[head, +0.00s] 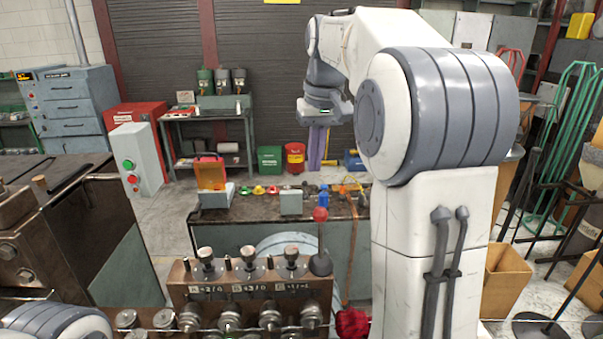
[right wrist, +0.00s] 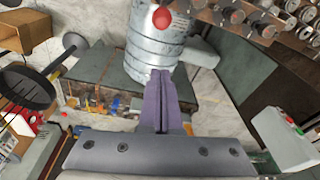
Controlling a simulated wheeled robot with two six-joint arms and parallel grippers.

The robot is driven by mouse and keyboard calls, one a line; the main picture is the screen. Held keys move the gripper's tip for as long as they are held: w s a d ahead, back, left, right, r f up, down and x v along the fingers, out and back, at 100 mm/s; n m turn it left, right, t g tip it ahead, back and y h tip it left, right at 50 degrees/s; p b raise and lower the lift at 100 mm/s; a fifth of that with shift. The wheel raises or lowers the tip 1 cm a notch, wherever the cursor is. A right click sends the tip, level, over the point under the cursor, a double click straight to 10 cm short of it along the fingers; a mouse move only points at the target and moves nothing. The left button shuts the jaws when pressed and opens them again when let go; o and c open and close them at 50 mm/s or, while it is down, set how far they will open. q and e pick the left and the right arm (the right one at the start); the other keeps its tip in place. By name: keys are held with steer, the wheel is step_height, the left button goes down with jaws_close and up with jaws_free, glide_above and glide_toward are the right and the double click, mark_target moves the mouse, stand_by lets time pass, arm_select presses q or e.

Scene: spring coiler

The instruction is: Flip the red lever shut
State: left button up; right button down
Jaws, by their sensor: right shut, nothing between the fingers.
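The red lever (head: 320,214) stands upright at the right end of the brown machine block with the dials. It has a red ball on top of a dark rod with a wide dark base. In the right wrist view the red ball (right wrist: 162,18) shows near the top, beyond the fingertips. My right gripper (head: 317,165) points down, beyond and above the lever, and is apart from it. Its purple fingers (right wrist: 161,74) are shut together with nothing between them. My left gripper is not in view.
The brown block (head: 247,290) carries several knobs and gauges. A workbench (head: 270,205) with small coloured items stands behind it. A grey box with red and green buttons (head: 136,160) stands at left. A cardboard box (head: 506,278) is at right.

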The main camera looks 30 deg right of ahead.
mark_target(321, 230)
steer(key=shift+w+d+r, duration=0.2)
steer(key=shift+d+r, duration=0.1)
steer(key=shift+d, duration=0.15)
steer(key=shift+w+a+f, duration=0.1)
steer(key=shift+a, duration=0.05)
step_height(321, 230, down, 10)
steer(key=w+p, duration=0.1)
steer(key=p, duration=0.1)
steer(key=s, duration=0.2)
steer(key=s+a+r+p, duration=0.1)
steer(key=shift+s, duration=0.25)
